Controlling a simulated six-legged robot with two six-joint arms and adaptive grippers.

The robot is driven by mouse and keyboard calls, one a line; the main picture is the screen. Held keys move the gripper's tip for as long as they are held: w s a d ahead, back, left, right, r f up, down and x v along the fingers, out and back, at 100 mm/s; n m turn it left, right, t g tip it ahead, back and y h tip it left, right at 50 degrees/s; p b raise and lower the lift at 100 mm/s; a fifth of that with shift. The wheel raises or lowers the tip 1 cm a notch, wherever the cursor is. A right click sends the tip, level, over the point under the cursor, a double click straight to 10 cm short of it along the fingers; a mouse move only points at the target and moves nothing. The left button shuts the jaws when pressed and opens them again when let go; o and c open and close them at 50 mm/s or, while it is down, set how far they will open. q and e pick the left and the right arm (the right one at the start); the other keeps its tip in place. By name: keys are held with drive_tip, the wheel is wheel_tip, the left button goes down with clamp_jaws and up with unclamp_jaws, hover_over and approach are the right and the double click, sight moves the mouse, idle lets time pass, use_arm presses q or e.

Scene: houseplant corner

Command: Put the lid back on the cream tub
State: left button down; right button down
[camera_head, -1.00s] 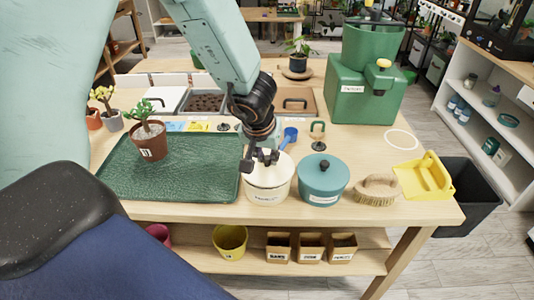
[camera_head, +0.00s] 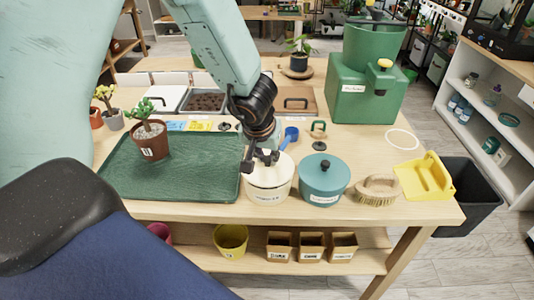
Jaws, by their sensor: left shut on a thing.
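The cream tub (camera_head: 268,188) stands upright on the table, right of the green tray, with a printed label on its front. Its cream lid (camera_head: 284,166) sits at the top of the tub, partly hidden by my gripper; I cannot tell whether it is fully seated. My left gripper (camera_head: 262,158) points down over the tub and is shut on the lid's knob, which its fingers mostly hide. My right gripper is not in view.
A teal lidded tub (camera_head: 323,182) stands close on the right, then a brush (camera_head: 377,191) and a yellow dustpan (camera_head: 425,177). A green tray (camera_head: 190,176) with a potted plant (camera_head: 150,142) lies left. A blue scoop (camera_head: 290,136) is behind the tub.

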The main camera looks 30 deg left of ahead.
use_arm(q)
drive_tip(key=shift+a+f, duration=0.1)
idle(0.3)
drive_tip(key=shift+s+d, duration=0.1)
drive_tip(key=shift+d, duration=0.15)
idle(0.6)
drive_tip(key=shift+a+p, duration=0.1)
drive_tip(key=shift+p, duration=0.3)
idle(0.8)
idle(0.4)
drive_tip(key=c, duration=1.1)
unclamp_jaws()
drive_tip(key=shift+o, duration=0.5)
drive_tip(key=o, duration=0.4)
